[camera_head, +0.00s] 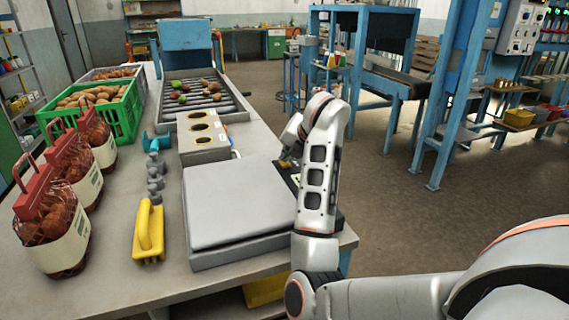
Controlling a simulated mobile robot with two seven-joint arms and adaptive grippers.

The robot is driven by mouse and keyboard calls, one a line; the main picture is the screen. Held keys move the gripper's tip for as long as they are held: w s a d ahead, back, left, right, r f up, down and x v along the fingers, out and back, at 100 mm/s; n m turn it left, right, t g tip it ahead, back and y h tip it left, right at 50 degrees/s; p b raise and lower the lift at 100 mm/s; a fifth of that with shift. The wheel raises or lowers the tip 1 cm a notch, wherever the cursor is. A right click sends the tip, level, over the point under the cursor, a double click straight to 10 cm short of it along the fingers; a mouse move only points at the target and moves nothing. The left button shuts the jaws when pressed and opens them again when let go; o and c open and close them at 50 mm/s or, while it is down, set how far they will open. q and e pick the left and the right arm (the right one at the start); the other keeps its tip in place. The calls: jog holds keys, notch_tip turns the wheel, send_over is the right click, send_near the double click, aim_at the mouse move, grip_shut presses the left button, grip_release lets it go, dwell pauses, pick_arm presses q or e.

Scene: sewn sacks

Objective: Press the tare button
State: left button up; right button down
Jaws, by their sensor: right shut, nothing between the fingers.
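The bench scale has a flat grey platform (238,205) and stands near the front right of the table, with nothing on it. A dark control panel (284,173) runs along its right side, largely covered by my right arm. The tare button cannot be made out. My right gripper (287,160) is shut and empty, pointing down at the far end of the panel. Its tips look close to the panel, but I cannot tell whether they touch it. My left gripper is not in view.
Filled net sacks (57,228) and a green crate of potatoes (122,117) stand on the left.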

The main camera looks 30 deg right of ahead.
aim_at(285, 164)
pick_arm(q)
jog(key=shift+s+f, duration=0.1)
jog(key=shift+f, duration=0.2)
pick_arm(e)
jog(key=shift+f, duration=0.4)
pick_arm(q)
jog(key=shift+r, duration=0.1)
pick_arm(e)
jog(key=shift+r, duration=0.1)
jog(key=shift+r+p, duration=0.4)
jog(key=shift+r, duration=0.5)
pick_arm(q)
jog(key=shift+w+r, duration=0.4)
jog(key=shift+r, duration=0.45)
pick_arm(e)
jog(key=shift+a+f, duration=0.1)
jog(key=shift+r+p, duration=1.7)
jog(key=shift+r, duration=1)
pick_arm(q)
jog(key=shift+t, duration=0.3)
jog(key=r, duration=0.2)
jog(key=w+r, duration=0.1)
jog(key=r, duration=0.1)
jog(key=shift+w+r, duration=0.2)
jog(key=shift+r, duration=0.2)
pick_arm(e)
jog(key=shift+f, duration=0.1)
